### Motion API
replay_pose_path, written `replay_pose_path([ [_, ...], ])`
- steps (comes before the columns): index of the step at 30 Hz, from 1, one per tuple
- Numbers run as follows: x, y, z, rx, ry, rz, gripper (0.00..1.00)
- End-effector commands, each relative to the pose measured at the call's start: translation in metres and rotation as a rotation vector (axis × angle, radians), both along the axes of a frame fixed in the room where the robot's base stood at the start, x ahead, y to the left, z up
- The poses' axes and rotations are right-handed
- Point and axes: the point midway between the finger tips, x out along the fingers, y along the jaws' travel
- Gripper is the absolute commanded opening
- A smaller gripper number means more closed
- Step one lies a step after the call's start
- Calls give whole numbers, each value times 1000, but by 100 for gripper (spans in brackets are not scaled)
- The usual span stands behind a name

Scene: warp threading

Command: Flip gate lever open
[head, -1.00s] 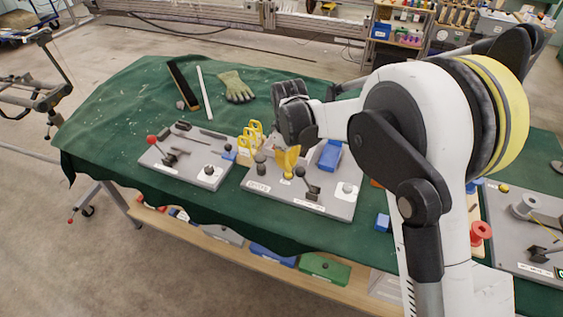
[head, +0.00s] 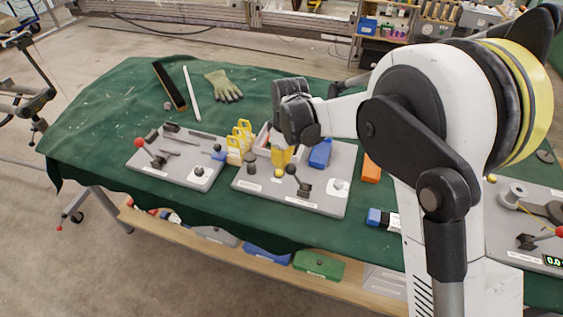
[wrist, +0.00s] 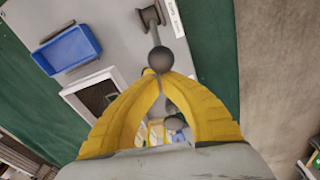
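The lever with a dark ball knob (head: 291,169) stands on the front of the middle grey board (head: 250,183), tilted, its base to the right of the knob. In the wrist view the same knob (wrist: 161,59) lies right at my fingertips, with its shaft running up to a dark pivot. My gripper (head: 281,163) points down over this board, just behind and left of the knob. In the wrist view the yellow fingers of my gripper (wrist: 162,77) come together at the tips. The knob shows beyond them, not between them; whether they touch it is unclear.
A blue tray (head: 320,153) and yellow-and-white holders (head: 240,142) stand close to my gripper. The left board (head: 178,177) carries a red-knobbed lever (head: 139,143). An orange block (head: 371,168) lies to the right. A glove (head: 223,85) lies on open green cloth behind.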

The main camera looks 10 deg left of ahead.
Motion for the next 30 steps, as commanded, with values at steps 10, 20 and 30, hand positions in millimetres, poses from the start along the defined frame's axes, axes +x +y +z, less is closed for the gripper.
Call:
replay_pose_path([
  [10,0,-7,5,66,-5,-2,0],
  [20,-2,-29,16,253,-20,-7,0],
  [30,-4,-64,23,574,-47,-7,0],
])
